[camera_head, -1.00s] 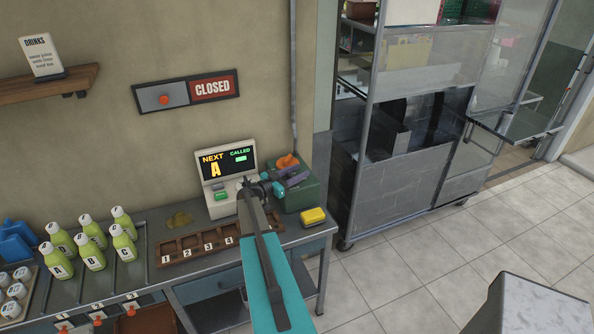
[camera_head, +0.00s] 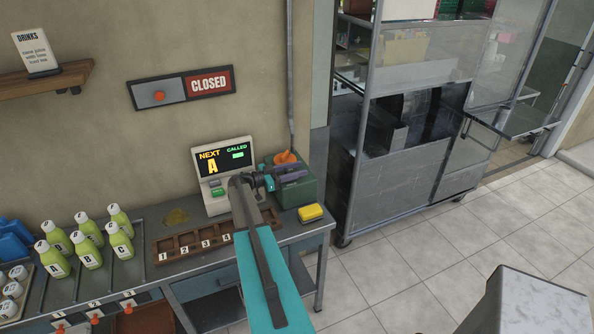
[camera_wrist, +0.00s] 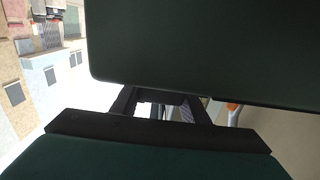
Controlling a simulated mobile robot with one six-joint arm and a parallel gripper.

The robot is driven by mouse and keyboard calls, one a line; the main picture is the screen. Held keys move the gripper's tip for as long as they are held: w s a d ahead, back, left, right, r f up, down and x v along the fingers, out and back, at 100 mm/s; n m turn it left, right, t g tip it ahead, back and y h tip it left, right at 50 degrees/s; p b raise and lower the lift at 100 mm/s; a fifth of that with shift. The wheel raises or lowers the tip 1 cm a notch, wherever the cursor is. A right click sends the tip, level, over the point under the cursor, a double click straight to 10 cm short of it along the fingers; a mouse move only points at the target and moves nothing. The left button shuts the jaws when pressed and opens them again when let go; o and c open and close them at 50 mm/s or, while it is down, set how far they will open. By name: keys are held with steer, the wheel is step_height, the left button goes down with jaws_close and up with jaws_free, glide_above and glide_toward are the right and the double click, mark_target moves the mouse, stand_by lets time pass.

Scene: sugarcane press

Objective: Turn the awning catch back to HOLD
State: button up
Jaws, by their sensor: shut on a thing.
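The awning catch appears to be the orange knob (camera_head: 286,157) on top of the green box (camera_head: 306,190) at the back right of the counter. My gripper (camera_head: 292,174) reaches the box from the left, its purple-grey fingers at the knob's near side. It is shut on the knob, though the contact is hard to make out. In the wrist view, dark fingers (camera_wrist: 165,108) stand at the middle below a large dark green surface. A bit of orange (camera_wrist: 232,107) shows to their right. No HOLD marking is readable.
The queue display (camera_head: 224,165) stands just left of the box. A yellow block (camera_head: 310,213) lies in front of it, beside a numbered wooden tray (camera_head: 188,245). Several green bottles (camera_head: 88,252) stand at left.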

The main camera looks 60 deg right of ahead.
steer(key=o, duration=1.1)
steer(key=shift+s, duration=0.15)
steer(key=shift+c, duration=0.2)
steer(key=shift+w+a, duration=0.1)
steer(key=shift+w, duration=0.1)
steer(key=shift+w+a, duration=0.15)
steer(key=b+v, duration=0.5)
steer(key=v, duration=0.8)
